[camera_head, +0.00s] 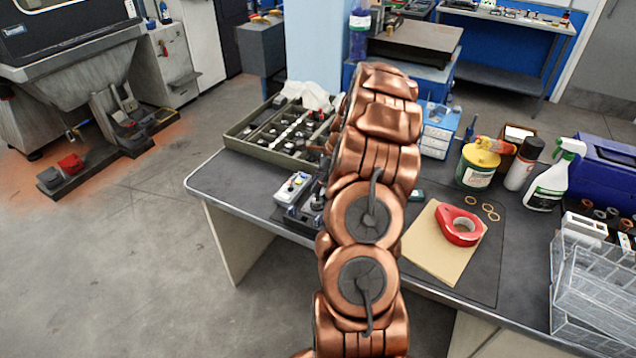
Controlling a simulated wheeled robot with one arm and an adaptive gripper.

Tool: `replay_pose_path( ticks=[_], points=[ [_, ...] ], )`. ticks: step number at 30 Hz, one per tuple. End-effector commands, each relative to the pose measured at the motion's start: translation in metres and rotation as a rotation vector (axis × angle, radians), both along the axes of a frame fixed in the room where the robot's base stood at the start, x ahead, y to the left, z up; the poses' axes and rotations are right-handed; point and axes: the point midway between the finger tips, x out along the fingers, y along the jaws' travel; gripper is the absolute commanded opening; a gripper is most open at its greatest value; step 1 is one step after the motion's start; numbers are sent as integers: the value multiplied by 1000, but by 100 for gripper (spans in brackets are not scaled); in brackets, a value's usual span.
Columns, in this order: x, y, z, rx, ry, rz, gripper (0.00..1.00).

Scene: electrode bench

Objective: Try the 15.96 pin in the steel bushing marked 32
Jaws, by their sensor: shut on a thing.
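My copper-coloured arm rises through the middle of the head view and covers the centre of the bench. My gripper is hidden behind the arm, so neither its fingers nor anything in them shows. An olive compartment tray (240,133) with many small dark and pale parts sits at the back left of the bench. I cannot pick out the 15.96 pin. Several small dark and brownish rings (599,214) lie at the right, by the blue case. No marking 32 is legible, so I cannot tell which thing is the steel bushing.
A small white-and-blue block (293,187) and a dark fixture (300,216) stand left of my arm. A yellow-lidded tub (477,166), spray bottle (552,177), blue case (607,169) and clear organiser (590,290) crowd the right.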

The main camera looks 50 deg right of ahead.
Motion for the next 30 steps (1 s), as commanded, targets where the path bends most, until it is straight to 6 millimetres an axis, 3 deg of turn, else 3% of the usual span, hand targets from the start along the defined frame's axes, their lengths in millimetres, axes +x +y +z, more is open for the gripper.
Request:
replay_pose_path(
  ticks=[30],
  points=[
    [0,0,-13,0,0,0,0]
  ],
)
